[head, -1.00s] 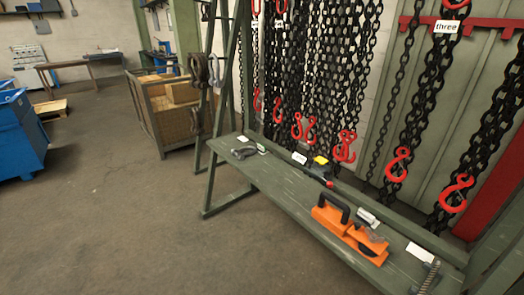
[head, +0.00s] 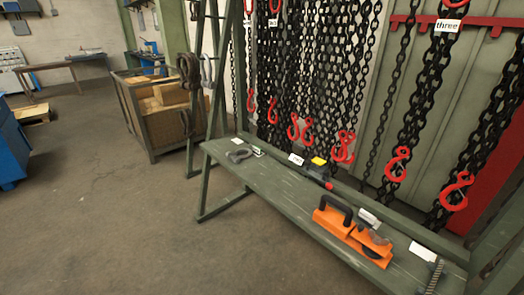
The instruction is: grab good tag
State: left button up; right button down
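Several white tags show in the head view, and I cannot tell which one is the good tag. A tag (head: 448,25) reading "three" hangs on the red rail at the upper right. Small white tags lie on the green bench: one (head: 296,159) near its middle, one (head: 369,217) behind the orange tool, one (head: 423,251) near the right end, and a small one (head: 257,152) by the grey shackle. Their writing is too small to read. Neither of my grippers is in view.
The green bench (head: 262,188) carries a grey shackle (head: 239,155), an orange tool (head: 352,235) and a dark tool with a yellow top (head: 319,165). Black chains with red hooks (head: 397,163) hang behind it. A wooden crate (head: 160,115) stands at left. The floor in front is clear.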

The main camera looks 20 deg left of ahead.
aim_at(257, 150)
jog(key=i+j+z, duration=0.1)
jog(key=j+z, duration=0.25)
jog(key=j, duration=0.35)
jog(key=j+z, duration=0.35)
jog(key=j, duration=0.35)
jog(key=j+z, duration=0.35)
jog(key=j, duration=0.35)
